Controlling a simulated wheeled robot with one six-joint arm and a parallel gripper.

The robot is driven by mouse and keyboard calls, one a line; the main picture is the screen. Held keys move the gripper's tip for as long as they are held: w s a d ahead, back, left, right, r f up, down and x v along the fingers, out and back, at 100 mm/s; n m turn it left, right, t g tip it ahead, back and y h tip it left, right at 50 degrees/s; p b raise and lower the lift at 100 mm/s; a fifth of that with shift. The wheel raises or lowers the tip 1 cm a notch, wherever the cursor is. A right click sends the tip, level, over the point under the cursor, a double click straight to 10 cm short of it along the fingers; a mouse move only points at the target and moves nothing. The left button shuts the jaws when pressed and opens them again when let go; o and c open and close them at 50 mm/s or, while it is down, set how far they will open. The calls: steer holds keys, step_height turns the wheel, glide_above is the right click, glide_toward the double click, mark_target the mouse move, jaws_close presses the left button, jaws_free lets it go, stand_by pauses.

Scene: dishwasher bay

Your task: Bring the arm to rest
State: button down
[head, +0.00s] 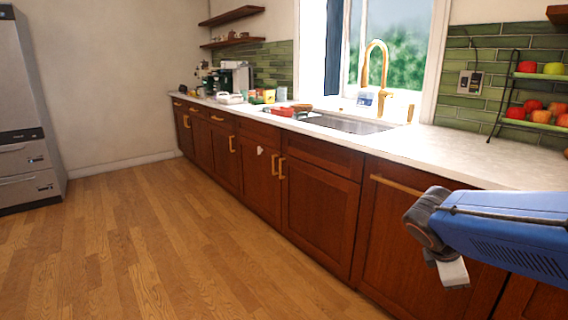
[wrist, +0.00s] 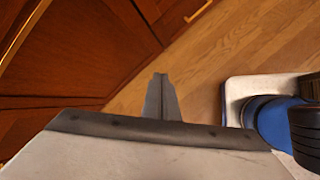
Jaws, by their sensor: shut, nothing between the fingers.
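My arm (head: 505,235) reaches in from the right edge of the head view, in front of the dark wood cabinets under the counter. In the wrist view my gripper (wrist: 160,82) is shut, its fingers together with nothing between them. It points past the cabinet fronts, with wood floor behind it. Only a pale part of the arm's end shows below the dark joint in the head view; the fingertips cannot be made out there.
Brown cabinets (head: 322,205) with gold handles run along the right under a white counter (head: 465,158). A sink (head: 345,124), gold faucet (head: 375,65) and fruit rack (head: 532,75) are on it. A grey fridge (head: 25,150) stands left. The wood floor (head: 150,235) is clear.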

steer(key=s+a+m+t+y, duration=0.2)
steer(key=s+a+m+y, duration=0.4)
steer(key=s+a+m, duration=0.5)
steer(key=s+m, duration=0.1)
steer(key=m, duration=0.3)
steer(key=shift+f, duration=0.4)
stand_by(1.2)
